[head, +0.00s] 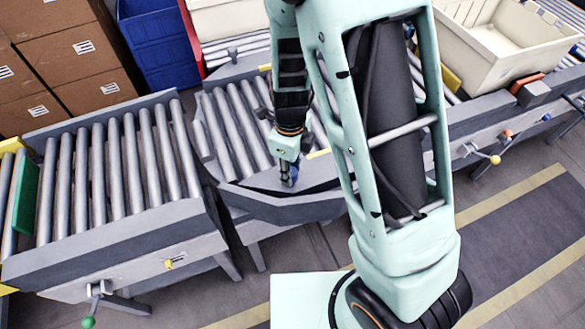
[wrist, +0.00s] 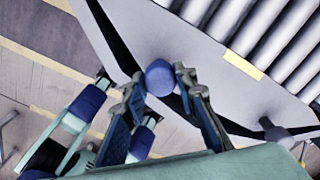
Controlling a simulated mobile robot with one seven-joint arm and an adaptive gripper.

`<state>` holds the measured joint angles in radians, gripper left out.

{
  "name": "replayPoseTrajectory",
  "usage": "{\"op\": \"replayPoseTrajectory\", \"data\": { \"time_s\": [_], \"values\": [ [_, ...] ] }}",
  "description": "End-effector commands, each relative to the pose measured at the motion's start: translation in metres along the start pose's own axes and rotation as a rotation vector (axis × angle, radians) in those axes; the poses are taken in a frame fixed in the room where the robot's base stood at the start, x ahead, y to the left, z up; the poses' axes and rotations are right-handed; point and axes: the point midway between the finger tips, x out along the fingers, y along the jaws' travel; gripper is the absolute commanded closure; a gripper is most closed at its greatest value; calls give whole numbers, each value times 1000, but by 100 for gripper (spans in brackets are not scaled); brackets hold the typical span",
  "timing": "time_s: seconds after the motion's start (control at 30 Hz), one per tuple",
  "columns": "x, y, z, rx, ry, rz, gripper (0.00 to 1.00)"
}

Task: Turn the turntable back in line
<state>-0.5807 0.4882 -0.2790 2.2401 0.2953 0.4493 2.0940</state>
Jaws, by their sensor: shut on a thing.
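The turntable (head: 238,128) is the middle roller section between two conveyor lines. Its rollers also show at the upper right of the wrist view (wrist: 270,38). It sits at an angle, with a dark wedge-shaped gap between its edge plate and the grey frame (head: 272,208). A round blue knob (wrist: 159,77) stands at the turntable's near edge. My gripper (head: 288,180) reaches down over that edge, with its two fingers shut on either side of the knob. In the head view the knob is mostly hidden by the fingers.
Cream bins (head: 505,40), a blue crate (head: 160,42) and cardboard boxes (head: 75,50) stand behind. A lever with a yellow knob (head: 494,159) sticks out at right. My arm hides part of the right line.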

Motion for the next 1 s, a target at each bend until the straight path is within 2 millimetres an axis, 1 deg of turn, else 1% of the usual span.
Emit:
{"op": "replayPoseTrajectory", "data": {
  "time_s": [0.03,0.07,0.2,0.23,0.47,0.57,0.63,0.77,1.0],
  "values": [
    [0,3,6,-4,-8,2,100],
    [0,3,6,-4,-8,2,73],
    [0,2,5,-5,-7,1,57],
    [0,2,5,-4,-7,1,56],
    [0,1,3,-4,-5,0,56],
    [-4,1,4,-4,-6,-1,56],
    [-9,1,4,-5,-7,-2,56],
    [-29,1,4,-6,-9,-3,56],
    [-76,1,4,-6,-10,-2,56]
  ]
}}
